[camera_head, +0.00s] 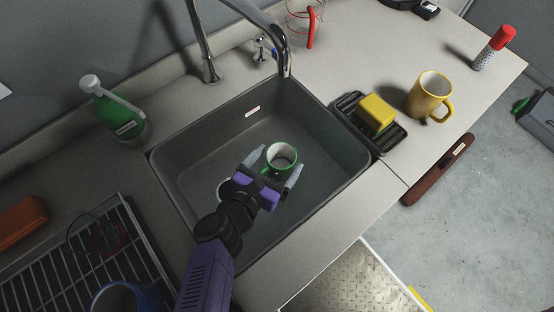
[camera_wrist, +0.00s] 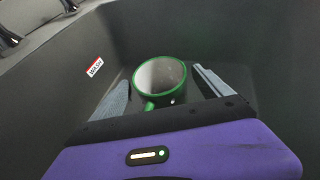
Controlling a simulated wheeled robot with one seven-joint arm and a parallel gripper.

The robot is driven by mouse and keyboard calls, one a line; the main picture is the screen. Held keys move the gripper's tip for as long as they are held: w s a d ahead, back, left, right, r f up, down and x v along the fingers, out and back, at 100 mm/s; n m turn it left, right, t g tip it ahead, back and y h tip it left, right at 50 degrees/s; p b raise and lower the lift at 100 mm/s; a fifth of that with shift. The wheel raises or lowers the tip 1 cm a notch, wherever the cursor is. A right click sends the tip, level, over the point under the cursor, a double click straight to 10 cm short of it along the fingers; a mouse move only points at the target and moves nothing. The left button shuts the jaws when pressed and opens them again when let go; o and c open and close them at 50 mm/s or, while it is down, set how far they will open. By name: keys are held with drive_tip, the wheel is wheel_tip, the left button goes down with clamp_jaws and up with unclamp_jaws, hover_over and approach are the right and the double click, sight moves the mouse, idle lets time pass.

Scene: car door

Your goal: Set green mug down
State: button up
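The green mug (camera_head: 281,157) has a green rim and a pale inside. It is upright within the dark grey sink (camera_head: 196,144). My gripper (camera_head: 276,168) reaches into the sink, with its two grey fingers spread on either side of the mug. In the wrist view the mug (camera_wrist: 160,82) sits between the fingers (camera_wrist: 162,92), with a visible gap to each. Its handle points towards my gripper. The mug appears to rest on the sink floor, though its base is partly hidden.
The faucet (camera_head: 203,50) stands behind the sink. A green bottle (camera_head: 117,117) and a wire rack (camera_head: 75,262) are left. A yellow sponge (camera_head: 376,113) on a black holder, a yellow mug (camera_head: 429,96) and a red-capped shaker (camera_head: 494,48) are right. The front right counter strip is clear.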

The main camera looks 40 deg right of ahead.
drive_tip(key=shift+r, duration=0.1)
drive_tip(key=shift+r+p, duration=0.25)
drive_tip(key=shift+p, duration=0.1)
drive_tip(key=b+v, duration=0.1)
drive_tip(key=v, duration=0.6)
drive_tip(key=shift+a+r, duration=0.2)
drive_tip(key=shift+r, duration=0.2)
